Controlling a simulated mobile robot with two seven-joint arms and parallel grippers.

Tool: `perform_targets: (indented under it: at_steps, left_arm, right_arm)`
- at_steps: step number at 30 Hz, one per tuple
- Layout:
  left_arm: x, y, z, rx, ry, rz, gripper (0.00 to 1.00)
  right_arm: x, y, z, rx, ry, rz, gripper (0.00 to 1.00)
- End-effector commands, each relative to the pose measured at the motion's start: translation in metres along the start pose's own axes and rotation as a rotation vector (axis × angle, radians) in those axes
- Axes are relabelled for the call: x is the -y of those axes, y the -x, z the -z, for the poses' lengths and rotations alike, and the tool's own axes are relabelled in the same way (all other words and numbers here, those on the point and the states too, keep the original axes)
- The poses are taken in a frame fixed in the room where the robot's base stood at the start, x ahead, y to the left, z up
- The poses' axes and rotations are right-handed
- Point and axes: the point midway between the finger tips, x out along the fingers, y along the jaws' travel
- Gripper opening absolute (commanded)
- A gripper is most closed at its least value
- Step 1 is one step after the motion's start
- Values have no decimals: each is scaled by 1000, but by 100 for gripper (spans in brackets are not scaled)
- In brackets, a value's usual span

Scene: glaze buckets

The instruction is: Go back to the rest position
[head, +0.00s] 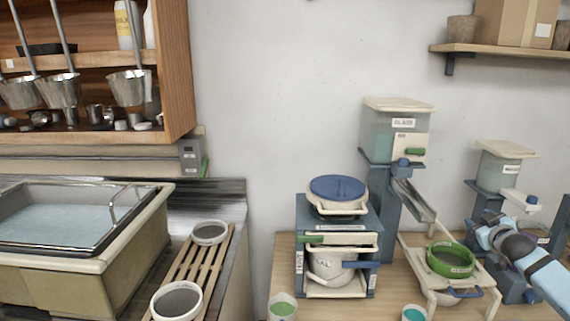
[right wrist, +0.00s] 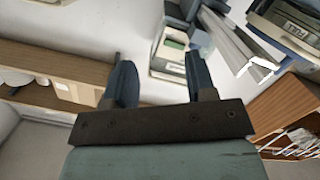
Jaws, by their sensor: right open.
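My right arm comes in from the right edge of the head view, and its gripper (head: 488,226) is at the right, in front of the smaller dispenser (head: 505,170). In the right wrist view the two dark fingers of the right gripper (right wrist: 157,65) stand well apart with nothing held between them. My left gripper is not in view. A white bucket with a blue lid (head: 337,187) sits on top of a blue-grey stand, and another white bucket (head: 333,266) sits inside the stand.
A tall dispenser (head: 397,130) with a chute stands behind a green-rimmed sieve (head: 450,260) on a white stand. Cups of green (head: 283,308) and teal glaze (head: 414,314) are at the table front. A sink (head: 60,225) and slatted rack (head: 192,268) are left. A shelf (head: 500,50) hangs upper right.

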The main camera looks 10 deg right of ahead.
Motion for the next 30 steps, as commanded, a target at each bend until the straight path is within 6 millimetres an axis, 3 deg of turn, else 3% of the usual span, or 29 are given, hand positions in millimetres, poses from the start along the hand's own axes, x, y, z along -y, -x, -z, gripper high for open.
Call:
perform_targets:
  at_steps: [4,11,17,23,30]
  left_arm:
    - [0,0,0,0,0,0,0]
    - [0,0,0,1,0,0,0]
    - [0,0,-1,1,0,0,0]
    - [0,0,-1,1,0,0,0]
    - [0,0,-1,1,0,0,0]
  right_arm:
    - [-12,0,2,4,404,-72,51]
    - [81,23,-48,31,348,55,51]
    - [178,64,-95,64,281,186,51]
    - [298,145,-144,117,165,346,51]
    - [424,276,-171,198,-28,515,51]
